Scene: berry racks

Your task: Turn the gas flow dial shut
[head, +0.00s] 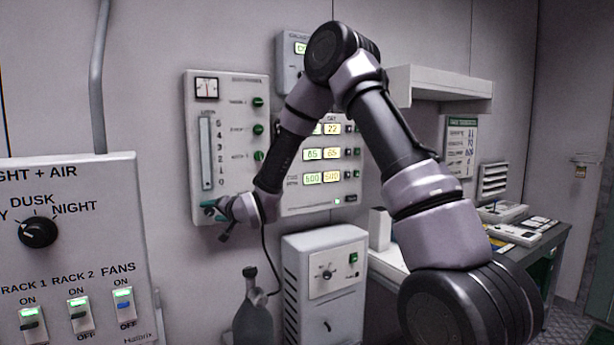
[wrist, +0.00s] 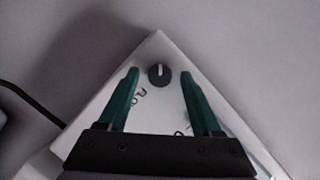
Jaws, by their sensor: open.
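The gas flow dial (wrist: 160,74) is a small dark round knob with a pale pointer line, near a corner of its white panel (wrist: 150,48). "FLO" lettering shows beside it in the wrist view. The pointer runs roughly along the picture's vertical. My gripper (wrist: 160,72) is open, with one green finger on each side of the dial and a gap on both sides; contact does not show. In the head view my gripper (head: 212,209) is at the bottom of the flow panel (head: 236,90), which has a vertical scale, and the dial is hidden there.
A light and air panel (head: 80,190) with a knob and switches is at the left. A grey gas bottle (head: 253,310) and white box unit (head: 325,245) stand below my gripper. A display panel (head: 320,205) is right of the flow panel. A cable hangs near my wrist.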

